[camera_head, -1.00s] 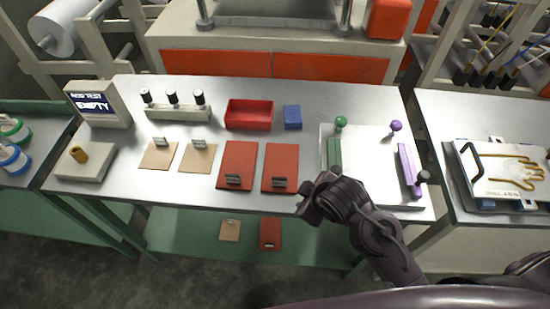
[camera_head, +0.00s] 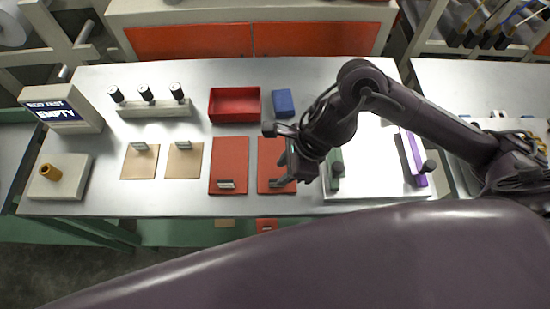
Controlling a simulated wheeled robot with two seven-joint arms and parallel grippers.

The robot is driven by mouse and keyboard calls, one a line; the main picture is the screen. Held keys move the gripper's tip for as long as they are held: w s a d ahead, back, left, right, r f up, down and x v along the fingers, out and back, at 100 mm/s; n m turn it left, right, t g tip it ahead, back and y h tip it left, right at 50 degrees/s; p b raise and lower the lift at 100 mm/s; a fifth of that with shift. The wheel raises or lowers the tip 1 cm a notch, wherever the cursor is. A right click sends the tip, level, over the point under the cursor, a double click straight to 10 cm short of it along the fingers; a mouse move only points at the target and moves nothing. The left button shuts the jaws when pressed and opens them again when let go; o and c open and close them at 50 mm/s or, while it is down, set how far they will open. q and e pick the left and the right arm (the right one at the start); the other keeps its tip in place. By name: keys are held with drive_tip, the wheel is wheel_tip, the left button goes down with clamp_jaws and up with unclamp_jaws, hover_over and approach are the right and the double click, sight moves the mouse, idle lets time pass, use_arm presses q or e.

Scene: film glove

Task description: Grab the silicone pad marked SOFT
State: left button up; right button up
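Two red pads lie side by side on the steel table: a left red pad (camera_head: 229,160) and a right red pad (camera_head: 267,152). Each has a small metal tag at its near end, too small to read, so I cannot tell which is marked SOFT. Two tan pads, a left one (camera_head: 139,163) and a right one (camera_head: 184,163), lie further left with tags at their far ends. My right gripper (camera_head: 281,156) is over the right edge of the right red pad, its fingers apart and nothing visible between them. It hides part of that pad. My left gripper is out of view.
A red tray (camera_head: 235,121) and a blue block (camera_head: 284,112) sit behind the pads. A green-handled tool (camera_head: 336,165) and a purple bar (camera_head: 411,155) are on the white board at right.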

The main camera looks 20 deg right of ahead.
drive_tip(key=shift+a+f, duration=0.3)
drive_tip(key=shift+f, duration=0.65)
drive_tip(key=x, duration=0.1)
drive_tip(key=p+x, duration=0.1)
drive_tip(key=x, duration=0.1)
drive_tip(key=shift+d+f, duration=0.15)
drive_tip(key=shift+f, duration=0.25)
drive_tip(key=shift+w+a+f, duration=0.1)
drive_tip(key=shift+a+f, duration=0.1)
drive_tip(key=shift+f, duration=0.25)
drive_tip(key=c, duration=0.7)
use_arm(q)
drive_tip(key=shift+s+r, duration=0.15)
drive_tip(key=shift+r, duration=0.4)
use_arm(e)
clamp_jaws()
